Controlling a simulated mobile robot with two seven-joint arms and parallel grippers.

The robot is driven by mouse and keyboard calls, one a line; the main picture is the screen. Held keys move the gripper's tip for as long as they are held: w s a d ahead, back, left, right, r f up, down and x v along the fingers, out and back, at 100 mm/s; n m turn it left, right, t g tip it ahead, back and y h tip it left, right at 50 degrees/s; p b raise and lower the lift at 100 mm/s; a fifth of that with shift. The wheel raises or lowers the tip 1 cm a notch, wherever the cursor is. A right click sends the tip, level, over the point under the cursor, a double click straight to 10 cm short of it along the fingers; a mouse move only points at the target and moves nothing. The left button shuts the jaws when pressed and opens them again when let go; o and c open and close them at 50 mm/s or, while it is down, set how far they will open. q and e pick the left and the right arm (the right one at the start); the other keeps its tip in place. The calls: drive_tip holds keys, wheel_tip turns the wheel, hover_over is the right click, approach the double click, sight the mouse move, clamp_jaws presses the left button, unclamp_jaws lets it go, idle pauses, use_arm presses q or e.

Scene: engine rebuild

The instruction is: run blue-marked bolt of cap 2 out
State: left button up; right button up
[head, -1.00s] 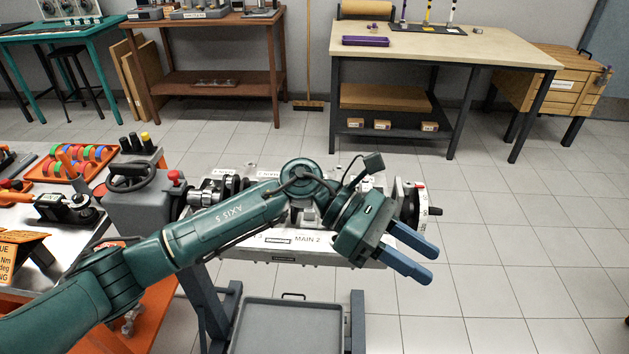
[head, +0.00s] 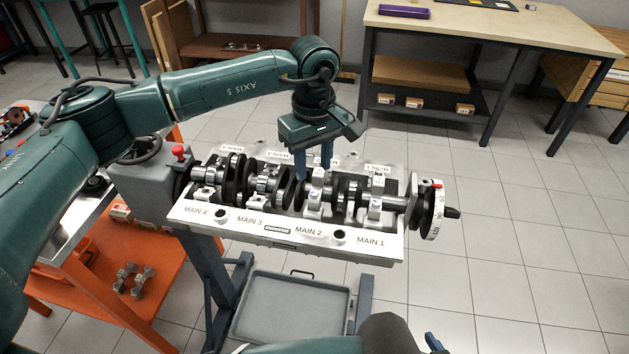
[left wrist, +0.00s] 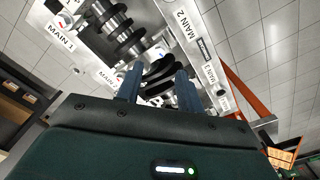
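The engine block (head: 285,236) lies on a stand with the crankshaft and silver main caps on top. Cap 2 (head: 314,197), behind the front MAIN 2 label, carries a small blue mark. Its bolt heads are too small to make out. My left gripper (head: 322,160) points down just behind cap 2, fingers apart. In the left wrist view its two fingers (left wrist: 157,86) stand apart, with cap and crankshaft parts beyond; nothing is visibly held. I cannot tell whether they touch a bolt. My right gripper (head: 434,343) shows only partly at the bottom edge, a blue finger visible.
The crank's graduated wheel (head: 432,212) sticks out at the right. The floor on the right is clear.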

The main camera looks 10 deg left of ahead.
sight(315, 192)
use_arm(q)
wheel_tip(315, 192, down, 7)
drive_tip(key=shift+r+p, duration=0.2)
drive_tip(key=shift+p, duration=0.25)
clamp_jaws()
